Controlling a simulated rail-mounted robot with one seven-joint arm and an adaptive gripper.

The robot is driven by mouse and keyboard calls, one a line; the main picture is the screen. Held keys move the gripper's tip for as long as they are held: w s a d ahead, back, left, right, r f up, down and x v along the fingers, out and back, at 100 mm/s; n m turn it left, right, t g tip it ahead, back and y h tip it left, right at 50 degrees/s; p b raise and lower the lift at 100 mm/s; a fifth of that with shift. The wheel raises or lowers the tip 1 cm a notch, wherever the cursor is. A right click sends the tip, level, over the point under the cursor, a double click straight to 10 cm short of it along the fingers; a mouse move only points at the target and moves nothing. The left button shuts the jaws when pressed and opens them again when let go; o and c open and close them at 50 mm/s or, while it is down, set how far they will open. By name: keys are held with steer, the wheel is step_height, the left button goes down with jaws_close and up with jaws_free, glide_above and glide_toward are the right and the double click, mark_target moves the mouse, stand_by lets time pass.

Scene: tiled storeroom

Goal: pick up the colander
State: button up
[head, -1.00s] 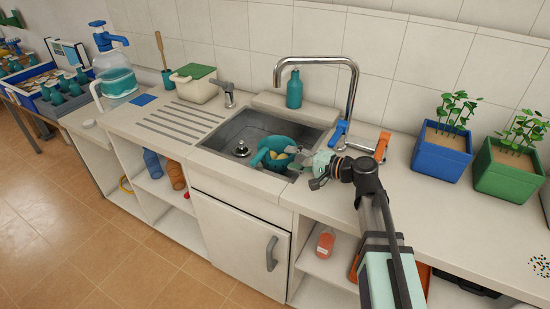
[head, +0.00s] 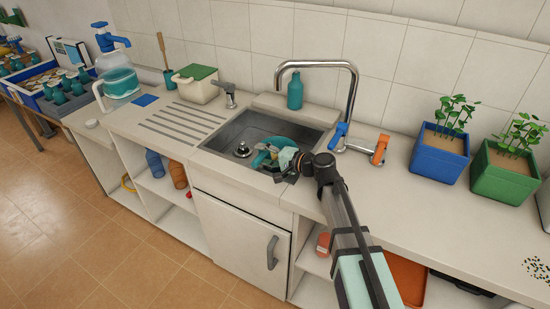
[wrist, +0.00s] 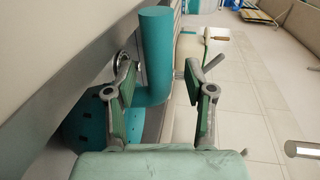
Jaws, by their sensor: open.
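The teal colander (head: 279,142) sits in the sink basin, partly hidden behind my gripper (head: 283,164). Something pale yellow shows inside it, too small to tell. In the wrist view, the perforated wall of the colander (wrist: 82,122) is at the lower left. Its thick teal handle (wrist: 156,50) rises in the gap between the two fingers of my gripper (wrist: 160,82). The fingers are open on either side of the handle in the picture, with gaps visible. I cannot tell whether either finger touches it.
The sink basin (head: 222,138) has a tall curved faucet (head: 352,95) at its right rear. A teal bottle (head: 295,90) stands behind the sink. Blue (head: 440,155) and green (head: 503,175) planters stand to the right. The ribbed drainboard left of the sink is clear.

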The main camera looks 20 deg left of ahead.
steer(key=shift+a, duration=0.3)
jaws_close()
